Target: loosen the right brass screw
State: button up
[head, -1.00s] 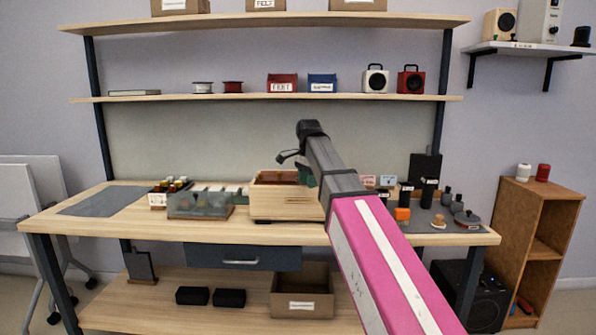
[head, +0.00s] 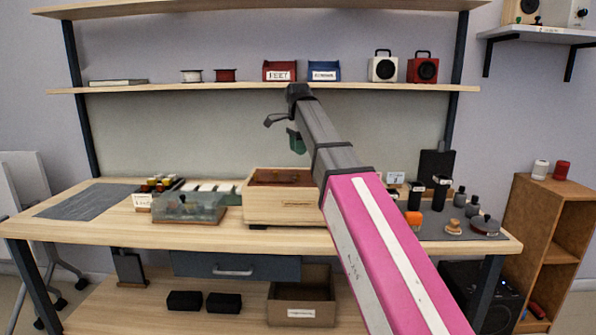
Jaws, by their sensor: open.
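The brass screws are too small to make out in the head view. A light wooden box (head: 262,211) with an open top and a reddish-brown inside stands near the middle of the workbench. A small brass-coloured mark shows on its front, but I cannot tell whether it is a screw or a label. My gripper (head: 283,133) is open, with one dark finger and one greenish finger showing. In the picture it is above the box, in front of the grey back panel. My pink and grey arm covers part of the bench to the box's right.
A clear-lidded case (head: 187,208) stands left of the box, with small bottles behind it. The shelf above (head: 150,89) holds speakers, spools and bins.

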notch_tip(320, 180, down, 9)
jog(key=shift+r, duration=0.2)
dwell(0.3)
grip_shut()
